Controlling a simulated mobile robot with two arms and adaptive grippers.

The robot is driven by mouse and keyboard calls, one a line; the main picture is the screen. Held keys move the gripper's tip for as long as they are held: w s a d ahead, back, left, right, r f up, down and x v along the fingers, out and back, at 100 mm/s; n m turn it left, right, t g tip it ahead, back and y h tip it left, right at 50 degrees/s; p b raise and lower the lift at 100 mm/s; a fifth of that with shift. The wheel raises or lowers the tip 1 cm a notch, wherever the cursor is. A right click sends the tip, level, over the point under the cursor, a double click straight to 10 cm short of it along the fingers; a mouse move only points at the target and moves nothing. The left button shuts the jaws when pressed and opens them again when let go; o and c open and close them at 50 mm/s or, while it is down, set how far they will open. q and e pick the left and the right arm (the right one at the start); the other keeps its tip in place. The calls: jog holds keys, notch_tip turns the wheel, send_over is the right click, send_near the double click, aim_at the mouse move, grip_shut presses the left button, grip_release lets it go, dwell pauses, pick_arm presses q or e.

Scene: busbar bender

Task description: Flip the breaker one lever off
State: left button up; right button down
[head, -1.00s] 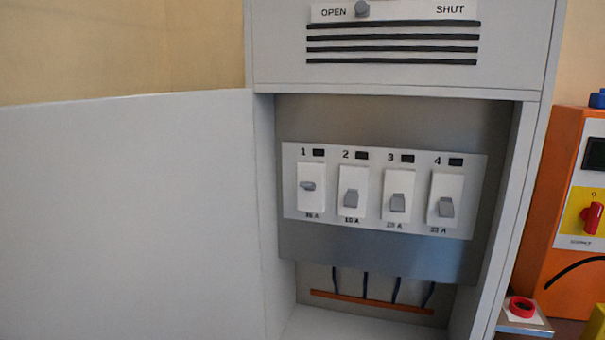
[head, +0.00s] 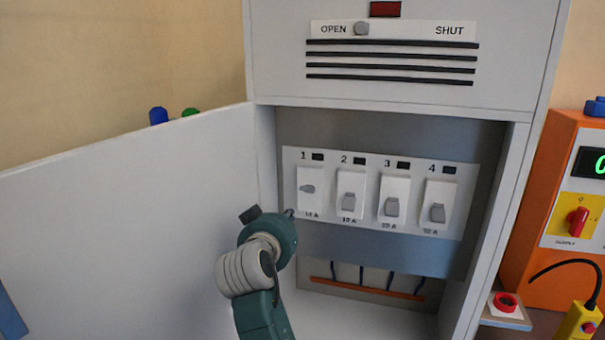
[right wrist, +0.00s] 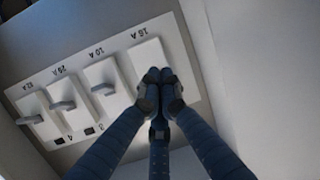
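Breaker one (head: 310,200), with its grey lever (head: 307,188), is leftmost in the row inside the open cabinet. Its lever sits higher on its plate than the others. My right gripper (head: 289,213) is just left of and below breaker one in the head view, largely hidden behind my own green wrist. In the right wrist view my right gripper (right wrist: 160,84) has its dark fingers together in front of the breaker one plate (right wrist: 148,58). They hide its lever, and contact cannot be judged. My left gripper is not in view.
Breakers two (head: 350,195), three (head: 393,200) and four (head: 438,206) stand to the right, levers low. The open cabinet door (head: 125,230) fills the left side. An orange box with a red knob (head: 577,222) and a red button (head: 504,301) are at the right.

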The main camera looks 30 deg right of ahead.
notch_tip(320, 180, up, 10)
jog(key=d+m+h, duration=0.1)
jog(key=m+h, duration=0.1)
jog(key=shift+s+d+r+m, duration=0.15)
jog(key=shift+r+m, duration=0.1)
jog(key=shift+m, duration=0.05)
